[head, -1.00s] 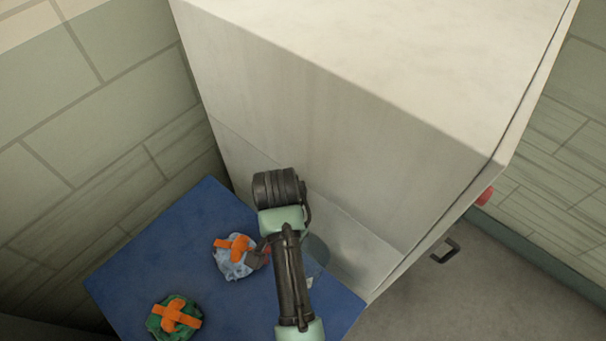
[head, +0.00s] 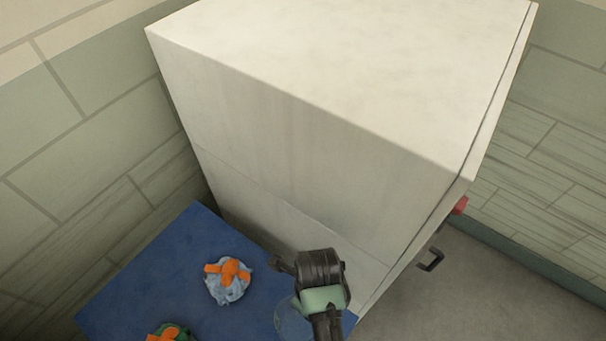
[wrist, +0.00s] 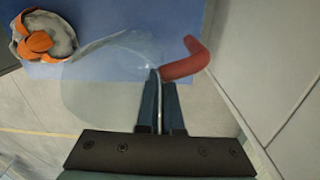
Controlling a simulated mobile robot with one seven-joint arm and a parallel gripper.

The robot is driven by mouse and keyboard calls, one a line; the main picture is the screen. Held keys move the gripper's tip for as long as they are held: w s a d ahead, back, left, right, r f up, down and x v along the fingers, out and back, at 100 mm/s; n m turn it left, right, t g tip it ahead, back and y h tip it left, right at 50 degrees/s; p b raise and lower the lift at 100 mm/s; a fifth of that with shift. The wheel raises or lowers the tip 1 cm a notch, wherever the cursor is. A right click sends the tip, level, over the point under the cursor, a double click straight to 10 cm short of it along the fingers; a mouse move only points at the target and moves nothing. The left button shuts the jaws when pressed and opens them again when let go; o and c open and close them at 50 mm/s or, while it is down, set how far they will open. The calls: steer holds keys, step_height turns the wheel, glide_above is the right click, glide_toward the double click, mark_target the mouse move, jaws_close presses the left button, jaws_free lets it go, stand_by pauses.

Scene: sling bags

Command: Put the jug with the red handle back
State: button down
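The clear jug with the red handle (wrist: 105,85) is in the wrist view, see-through, with its red handle (wrist: 184,62) sticking out to the upper right. My gripper (wrist: 160,78) has its two dark fingers close together on either side of the jug's thin wall, near the handle. In the head view part of the clear jug (head: 290,319) shows over the blue table beside my wrist; the rest is hidden by my arm or cut off by the picture edge. I cannot tell whether its base touches the table.
A blue table (head: 130,280) bears a grey-blue bag with orange straps (head: 229,281) and a green-and-orange bag (head: 168,333). A tall white cabinet (head: 290,150) stands close behind my arm. A black handle (head: 431,260) and a red part (head: 459,206) stick out on its right.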

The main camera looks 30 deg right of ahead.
steer(key=shift+f, duration=4)
steer(key=shift+f, duration=0.15)
steer(key=c, duration=1.1)
jaws_free()
